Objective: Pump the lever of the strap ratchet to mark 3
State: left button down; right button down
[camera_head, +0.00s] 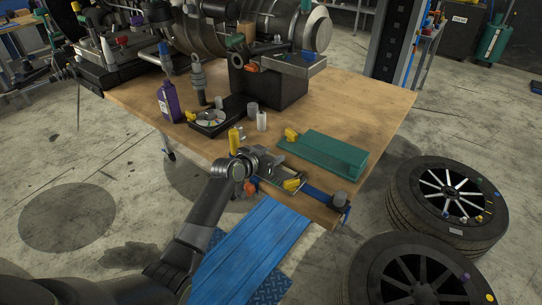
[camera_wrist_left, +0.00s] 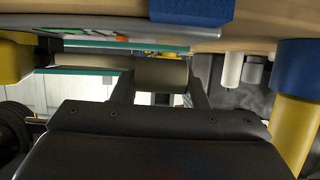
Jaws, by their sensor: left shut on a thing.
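The strap ratchet lies near the front right edge of the wooden table, with a blue strap (camera_head: 321,197) running to the right and a yellow piece (camera_head: 291,185) on it. My left gripper (camera_head: 272,163) reaches over its left part. In the left wrist view my left gripper (camera_wrist_left: 160,88) is shut on a pale grey-beige bar, the lever's grip (camera_wrist_left: 150,76), which lies across between its two fingers. A pale plate with coloured marks (camera_wrist_left: 112,38) shows above the bar; I cannot read any mark numbers. My right gripper is not in view.
A green case (camera_head: 322,155) lies just behind the ratchet. A purple bottle (camera_head: 170,102), a black tray (camera_head: 214,121) and an engine (camera_head: 262,25) are farther back. Tyres (camera_head: 447,200) lie on the floor at right.

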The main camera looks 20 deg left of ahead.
pick_arm(q)
jog(key=shift+s+d+r+m+t+y+p, duration=0.15)
jog(key=shift+d+r+m+y+p, duration=0.1)
jog(key=shift+r+m+p, duration=0.3)
jog(key=shift+w+d+r+m+t+y+p, duration=0.15)
jog(key=shift+r+m+y+p, duration=0.15)
jog(key=shift+r+p, duration=0.35)
jog(key=r, duration=0.1)
jog(key=d+r+m+y+p, duration=0.1)
jog(key=r+m, duration=0.1)
jog(key=shift+s+d+m+t+y+p, duration=0.25)
jog(key=shift+s+d+t+p, duration=0.05)
jog(key=shift+s+t+p, duration=0.1)
jog(key=shift+s+d+r+m+t+y+p, duration=0.3)
jog(key=shift+d+r+m+y+p, duration=0.1)
jog(key=shift+d+r+m, duration=0.25)
jog(key=shift+s+d+r+m+t+y, duration=0.2)
jog(key=shift+d+r+m+t+y, duration=0.1)
jog(key=shift+d+m, duration=0.4)
jog(key=c, duration=0.8)
grip_release()
jog(key=shift+c, duration=0.2)
jog(key=shift+a+p, duration=0.1)
jog(key=shift+p, duration=0.25)
